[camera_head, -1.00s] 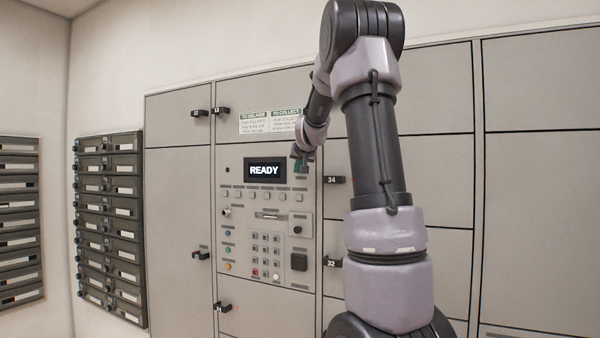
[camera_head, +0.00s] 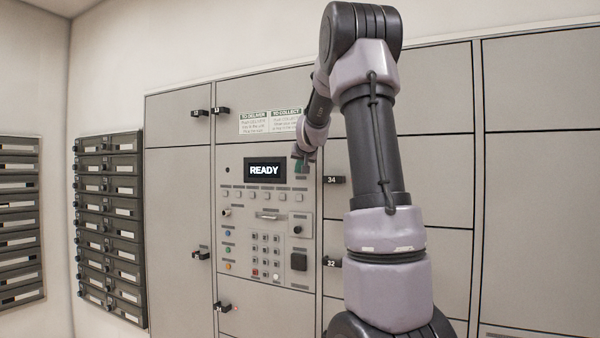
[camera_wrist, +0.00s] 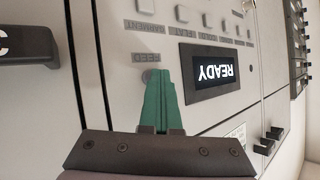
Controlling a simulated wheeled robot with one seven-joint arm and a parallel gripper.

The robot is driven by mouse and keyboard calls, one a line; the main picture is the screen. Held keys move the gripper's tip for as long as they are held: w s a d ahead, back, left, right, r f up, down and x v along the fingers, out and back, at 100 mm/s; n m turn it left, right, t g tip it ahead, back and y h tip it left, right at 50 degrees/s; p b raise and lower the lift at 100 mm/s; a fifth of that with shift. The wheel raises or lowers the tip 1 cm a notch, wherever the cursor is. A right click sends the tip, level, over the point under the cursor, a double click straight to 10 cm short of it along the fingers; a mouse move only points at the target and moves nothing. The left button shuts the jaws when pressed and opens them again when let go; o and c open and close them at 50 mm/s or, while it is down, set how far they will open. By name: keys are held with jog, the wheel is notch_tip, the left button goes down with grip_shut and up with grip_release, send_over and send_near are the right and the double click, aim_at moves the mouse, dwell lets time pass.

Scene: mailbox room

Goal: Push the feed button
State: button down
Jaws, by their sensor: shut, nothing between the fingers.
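The feed button (camera_wrist: 147,75) is a small grey round shape under an upside-down label that seems to read FEED, in the wrist view. My gripper (camera_wrist: 161,74) is shut and empty, its green fingers together with their tips right beside the button and partly over it. Whether the tips touch it, I cannot tell. In the head view my gripper (camera_head: 300,166) is a small green patch at the panel, right of the lit READY display (camera_head: 265,170); the feed button is hidden there. The display also shows upside down in the wrist view (camera_wrist: 215,72).
A row of square buttons (camera_head: 251,196) sits below the display, with a keypad (camera_head: 265,255) lower down. A dark locker handle (camera_head: 334,180) marked 34 juts out just right of the panel. Mailboxes (camera_head: 110,225) hang on the left wall.

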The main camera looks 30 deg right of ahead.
jog(key=shift+s+a, duration=0.55)
jog(key=shift+a, duration=0.1)
jog(key=s+a, duration=0.1)
jog(key=a, duration=0.1)
jog(key=s+a, duration=0.2)
dwell(0.6)
dwell(1.5)
